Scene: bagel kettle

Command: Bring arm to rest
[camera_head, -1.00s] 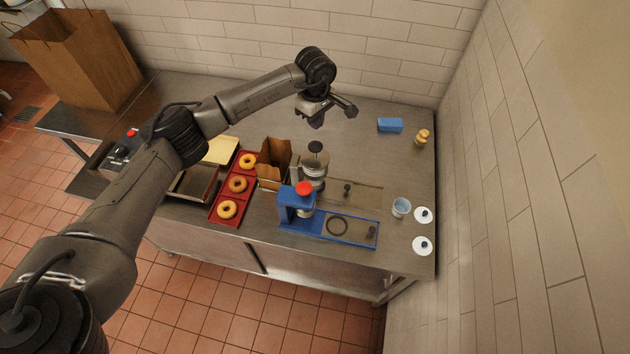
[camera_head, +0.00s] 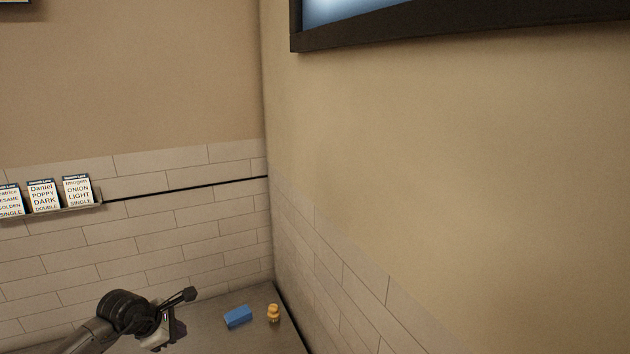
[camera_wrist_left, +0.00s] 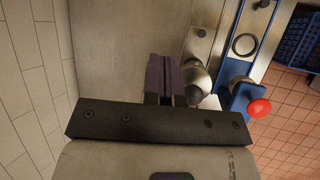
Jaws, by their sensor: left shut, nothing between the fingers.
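My left arm comes in at the bottom left of the head view. Its left gripper (camera_head: 168,328) hangs over the back of the steel counter (camera_head: 262,335), left of a blue block. In the left wrist view the two dark fingers (camera_wrist_left: 165,80) are together, with nothing between them. My right gripper is in no frame.
A blue block (camera_head: 238,316) and a small yellow-tan object (camera_head: 273,313) stand near the back corner. Cards (camera_head: 43,196) sit on a wall ledge. The left wrist view shows a blue device with a red knob (camera_wrist_left: 260,108) and a blue crate (camera_wrist_left: 302,42) beyond the counter.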

